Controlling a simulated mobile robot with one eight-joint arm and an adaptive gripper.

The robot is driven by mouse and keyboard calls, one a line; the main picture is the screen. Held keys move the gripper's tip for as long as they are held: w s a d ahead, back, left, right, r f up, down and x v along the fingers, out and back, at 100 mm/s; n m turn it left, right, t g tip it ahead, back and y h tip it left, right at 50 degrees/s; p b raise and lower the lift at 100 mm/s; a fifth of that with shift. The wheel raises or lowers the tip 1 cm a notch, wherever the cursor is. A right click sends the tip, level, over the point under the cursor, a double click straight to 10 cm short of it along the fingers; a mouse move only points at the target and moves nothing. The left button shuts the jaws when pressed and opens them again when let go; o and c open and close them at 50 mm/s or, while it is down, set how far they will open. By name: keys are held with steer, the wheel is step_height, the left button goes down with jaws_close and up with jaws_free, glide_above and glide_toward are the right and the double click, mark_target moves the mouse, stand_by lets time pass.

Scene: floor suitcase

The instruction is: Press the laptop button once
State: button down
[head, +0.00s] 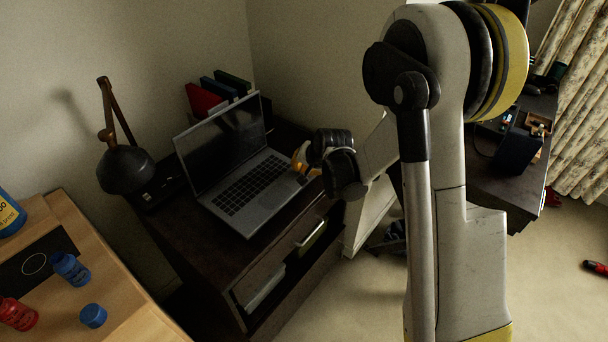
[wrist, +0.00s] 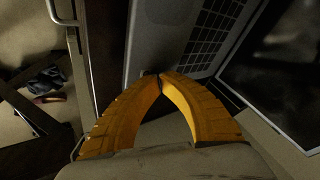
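The open grey laptop (head: 246,192) stands on a dark wooden cabinet, its screen dark and tilted back. My gripper (head: 304,158) is at the laptop's right side, close to the keyboard base's right edge. In the wrist view the two yellow fingers of my gripper (wrist: 160,76) meet at their tips, with nothing seen between them. The tips lie over or against the near edge of the laptop base (wrist: 160,40); I cannot tell whether they touch it. The keyboard and dark screen show at the right of the wrist view. I cannot make out the button.
The dark cabinet (head: 190,235) has open shelves and a handle in front. A black desk lamp (head: 126,170) stands left of the laptop, and binders (head: 205,100) stand behind it. A wooden table (head: 130,300) with bottles is at lower left.

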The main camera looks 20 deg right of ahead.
steer(key=shift+s+f+b, duration=0.1)
steer(key=shift+f+b, duration=0.2)
steer(key=shift+f, duration=0.05)
stand_by(0.6)
steer(key=shift+a+r, duration=0.1)
steer(key=shift+a+r+p, duration=0.1)
steer(key=shift+r+p, duration=0.5)
steer(key=shift+r, duration=0.45)
steer(key=shift+r+p, duration=1.85)
steer(key=shift+r, duration=0.65)
